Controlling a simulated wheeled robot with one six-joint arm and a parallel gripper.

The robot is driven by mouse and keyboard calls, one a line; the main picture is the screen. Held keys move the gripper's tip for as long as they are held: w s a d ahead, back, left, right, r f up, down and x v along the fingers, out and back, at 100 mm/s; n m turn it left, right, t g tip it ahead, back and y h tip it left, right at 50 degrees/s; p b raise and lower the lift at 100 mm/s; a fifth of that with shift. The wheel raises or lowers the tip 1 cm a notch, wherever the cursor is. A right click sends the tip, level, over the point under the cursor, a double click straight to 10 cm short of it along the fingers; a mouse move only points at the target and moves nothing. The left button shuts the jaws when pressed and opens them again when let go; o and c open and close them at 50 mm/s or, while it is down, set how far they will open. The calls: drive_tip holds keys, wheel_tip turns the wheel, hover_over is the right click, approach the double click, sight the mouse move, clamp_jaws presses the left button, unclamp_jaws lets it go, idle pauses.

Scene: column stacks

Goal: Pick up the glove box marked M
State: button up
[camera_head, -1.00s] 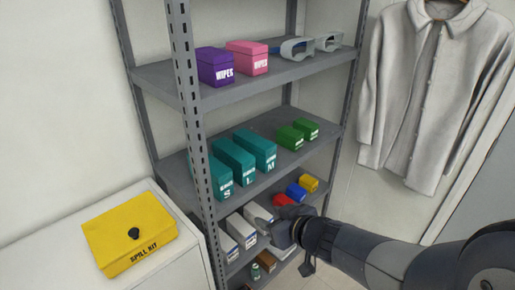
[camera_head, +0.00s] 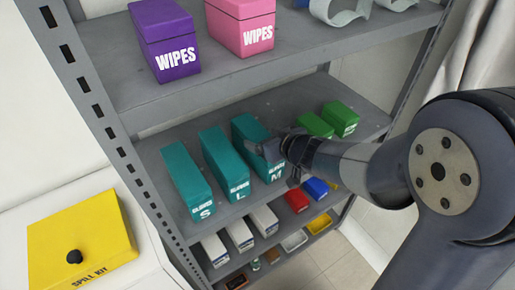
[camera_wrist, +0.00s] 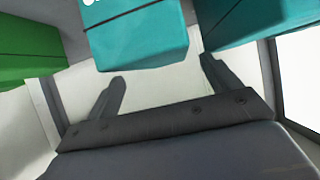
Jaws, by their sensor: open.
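The glove box marked M (camera_head: 248,127) is a teal box on the middle shelf, rightmost of the teal boxes, with its M label facing the front. My gripper (camera_head: 272,150) is at its front right side and hides part of it. In the wrist view the M box (camera_wrist: 138,36) is in the middle, just beyond the two spread fingers of my gripper (camera_wrist: 162,70). The gripper is open and empty. I cannot tell whether a finger touches the box.
Teal boxes marked L (camera_head: 222,160) and S (camera_head: 186,178) stand to its left, and green boxes (camera_head: 328,120) to its right. The upper shelf (camera_head: 200,85) with purple and pink wipes boxes is above. White boxes and coloured bins are below.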

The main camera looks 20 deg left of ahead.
drive_tip(key=shift+x, duration=1.5)
drive_tip(key=shift+s, duration=0.15)
drive_tip(key=shift+r, duration=0.1)
drive_tip(key=c, duration=1.8)
drive_tip(key=shift+o, duration=0.2)
